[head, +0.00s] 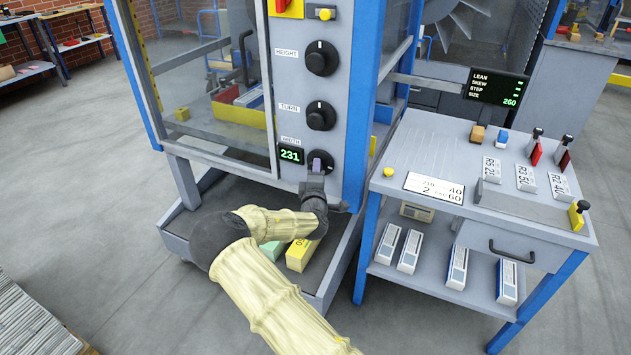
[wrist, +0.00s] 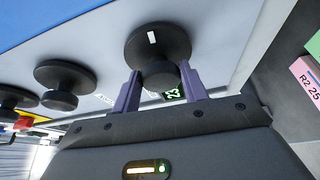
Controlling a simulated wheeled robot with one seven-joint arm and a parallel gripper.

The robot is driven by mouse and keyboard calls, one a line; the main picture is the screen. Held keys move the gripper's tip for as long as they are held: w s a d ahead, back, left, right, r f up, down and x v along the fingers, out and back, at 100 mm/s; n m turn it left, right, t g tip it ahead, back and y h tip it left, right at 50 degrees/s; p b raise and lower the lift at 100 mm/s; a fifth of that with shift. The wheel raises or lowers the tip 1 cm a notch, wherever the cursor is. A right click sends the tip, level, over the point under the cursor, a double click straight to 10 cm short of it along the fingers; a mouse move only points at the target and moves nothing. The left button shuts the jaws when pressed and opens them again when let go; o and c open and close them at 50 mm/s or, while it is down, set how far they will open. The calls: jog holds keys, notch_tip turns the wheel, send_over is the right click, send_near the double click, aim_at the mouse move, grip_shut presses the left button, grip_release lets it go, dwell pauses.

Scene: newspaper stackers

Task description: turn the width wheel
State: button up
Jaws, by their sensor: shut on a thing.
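The width wheel (head: 327,160) is a black round knob low on the grey machine panel, mostly hidden by my gripper in the head view. In the wrist view the width wheel (wrist: 158,50) shows a white mark on its rim, and its black grip sits between my two purple fingers. My gripper (head: 317,168) is shut on this wheel; it also shows in the wrist view (wrist: 160,88). The width display (head: 290,155) beside the wheel reads 231 in green. Part of this display (wrist: 174,94) shows between the fingers in the wrist view.
The turn wheel (head: 321,115) and height wheel (head: 322,58) sit above on the same panel. A grey side table (head: 420,145) with levers and number plates stands close on the right. A black screen (head: 497,87) above it shows 260. Yellow and green blocks lie on the machine's lower tray (head: 215,205).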

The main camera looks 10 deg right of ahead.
jog(key=shift+w+a+f+m+g+h+b, duration=0.2)
jog(key=shift+m+h+b, duration=2.15)
jog(key=shift+m, duration=2.2)
jog(key=shift+w+a+f+m+g+h+b, duration=0.2)
jog(key=shift+m+h+b, duration=1.1)
jog(key=shift+m+b, duration=2.7)
jog(key=shift+a+f+m+g+h+b, duration=0.35)
jog(key=shift+m+h+b, duration=1.7)
jog(key=shift+m, duration=3.1)
jog(key=shift+d+r, duration=0.1)
jog(key=o, duration=0.9)
jog(key=shift+o, duration=0.2)
jog(key=shift+r, duration=0.1)
